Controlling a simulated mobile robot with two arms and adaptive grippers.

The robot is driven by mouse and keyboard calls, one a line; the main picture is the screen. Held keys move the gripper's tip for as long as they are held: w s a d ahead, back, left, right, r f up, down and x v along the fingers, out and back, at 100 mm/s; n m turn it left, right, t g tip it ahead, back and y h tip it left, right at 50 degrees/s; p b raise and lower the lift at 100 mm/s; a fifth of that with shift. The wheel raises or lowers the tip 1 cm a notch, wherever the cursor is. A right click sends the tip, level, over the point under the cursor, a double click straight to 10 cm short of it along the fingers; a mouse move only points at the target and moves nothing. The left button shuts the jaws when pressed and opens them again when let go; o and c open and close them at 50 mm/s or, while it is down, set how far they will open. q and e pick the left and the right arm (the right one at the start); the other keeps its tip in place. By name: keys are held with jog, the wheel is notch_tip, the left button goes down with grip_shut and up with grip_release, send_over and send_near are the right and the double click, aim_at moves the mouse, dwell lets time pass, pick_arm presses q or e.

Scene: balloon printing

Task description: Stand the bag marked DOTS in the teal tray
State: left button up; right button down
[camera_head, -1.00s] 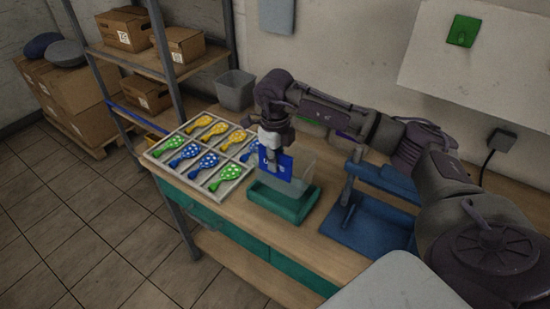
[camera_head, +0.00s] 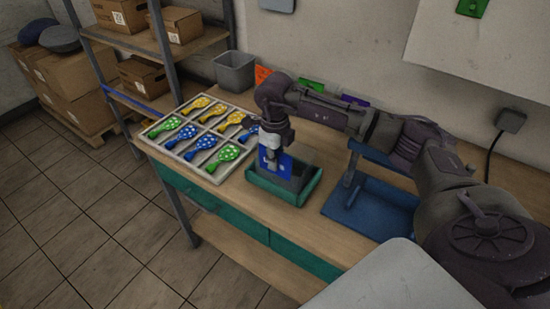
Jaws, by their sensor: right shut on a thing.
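My right gripper (camera_head: 270,150) points down over the teal tray (camera_head: 276,193) and is shut on a blue bag (camera_head: 283,166) with a pale mark too small to read. The bag hangs upright, its lower part down between the tray walls. I cannot tell whether it touches the tray floor. A grey upright piece stands at the tray's right end, beside the bag. The gripper hides the bag's top. My left gripper is out of view.
A pale divided rack (camera_head: 183,154) of yellow, blue and green patterned balloons lies left of the tray. A blue stand (camera_head: 370,222) is to the right. A grey bin (camera_head: 235,72) and orange, green and purple cards lie behind. Wooden bench is bare in front.

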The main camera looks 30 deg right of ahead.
jog(key=c, duration=1.1)
grip_release()
jog(key=shift+c, duration=0.2)
notch_tip(320, 180, up, 7)
jog(key=s+a+p, duration=0.1)
jog(key=a+p, duration=0.1)
jog(key=p, duration=0.3)
jog(key=shift+a, duration=0.4)
jog(key=shift+s, duration=0.1)
